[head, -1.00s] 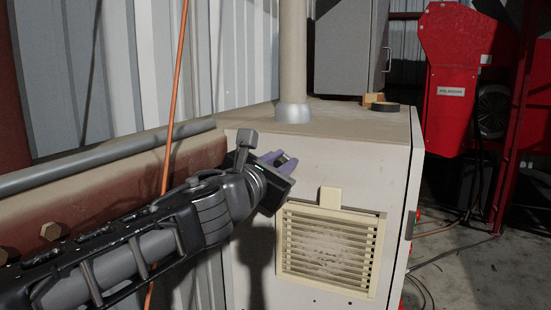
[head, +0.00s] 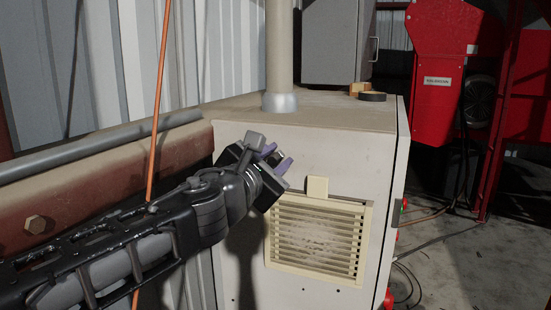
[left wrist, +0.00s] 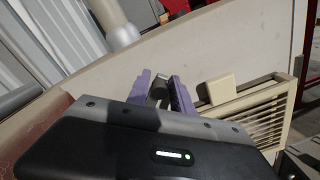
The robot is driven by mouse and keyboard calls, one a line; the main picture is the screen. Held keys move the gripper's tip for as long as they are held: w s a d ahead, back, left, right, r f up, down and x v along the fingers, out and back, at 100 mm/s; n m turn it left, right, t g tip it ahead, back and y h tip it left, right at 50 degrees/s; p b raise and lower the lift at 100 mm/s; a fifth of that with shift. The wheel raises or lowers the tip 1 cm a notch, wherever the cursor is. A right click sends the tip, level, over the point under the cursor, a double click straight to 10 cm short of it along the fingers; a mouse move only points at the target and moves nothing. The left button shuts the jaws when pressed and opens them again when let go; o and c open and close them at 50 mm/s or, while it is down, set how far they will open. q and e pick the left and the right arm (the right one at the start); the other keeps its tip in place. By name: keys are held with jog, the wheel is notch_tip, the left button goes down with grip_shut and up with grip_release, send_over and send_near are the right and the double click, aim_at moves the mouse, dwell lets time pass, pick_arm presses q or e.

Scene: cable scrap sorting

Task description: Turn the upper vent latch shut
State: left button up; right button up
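The upper vent latch (head: 317,187) is a small cream block at the top edge of the louvred vent (head: 273,250) on the cabinet front. It stands upright, and its tab lies partly above the vent frame. In the left wrist view the latch (left wrist: 218,89) is right of the fingers. My left gripper (head: 277,158) is up and left of the latch and apart from it. Its purple fingers are open with a gap between them. A small grey piece (left wrist: 158,90) shows between them in the left wrist view; I cannot tell what it is. My right gripper is out of view.
The pale cabinet (head: 345,135) carries a pipe (head: 279,60), a grey box (head: 337,42) and a dark tape roll (head: 372,96) on top. A rusty beam (head: 110,175) runs at left. Red machinery (head: 440,65) stands right, behind open floor.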

pick_arm(q)
jog(key=shift+o, duration=1.2)
jog(key=v, duration=0.8)
jog(key=shift+w, duration=0.1)
